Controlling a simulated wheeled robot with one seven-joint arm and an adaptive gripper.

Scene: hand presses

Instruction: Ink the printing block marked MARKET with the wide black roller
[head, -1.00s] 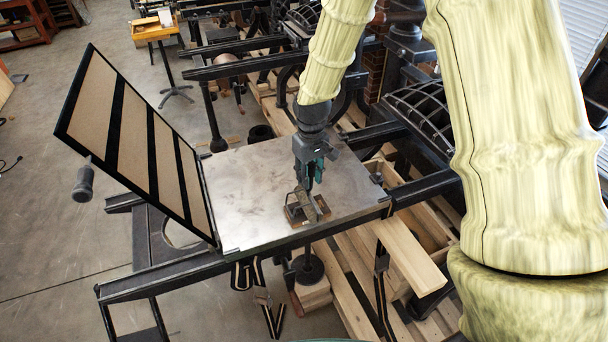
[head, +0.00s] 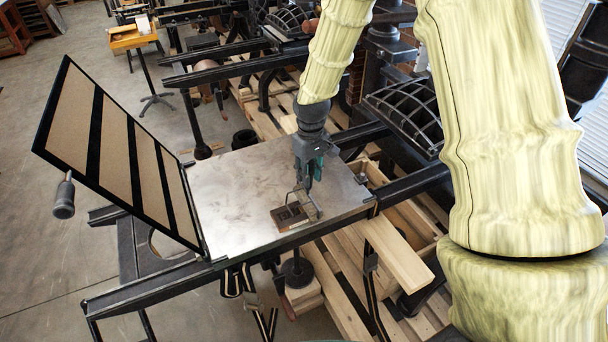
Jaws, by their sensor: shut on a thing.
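A small block with a wooden edge and dark top (head: 287,218) lies on the flat metal press bed (head: 225,195), near its front edge. Any lettering on it is too small to read. My gripper (head: 308,185) points down over the bed, just behind and to the right of the block. It is shut on the roller, whose thin bent wire frame (head: 297,193) shows beside the fingers and reaches over the block. The roller's grip is hidden in the jaws. I cannot tell whether its cylinder touches the block.
A hinged frame with tan panels and black bars (head: 120,150) stands tilted open left of the bed. Black press rails (head: 410,188) run along the bed. Wooden pallets and planks (head: 385,250) lie below.

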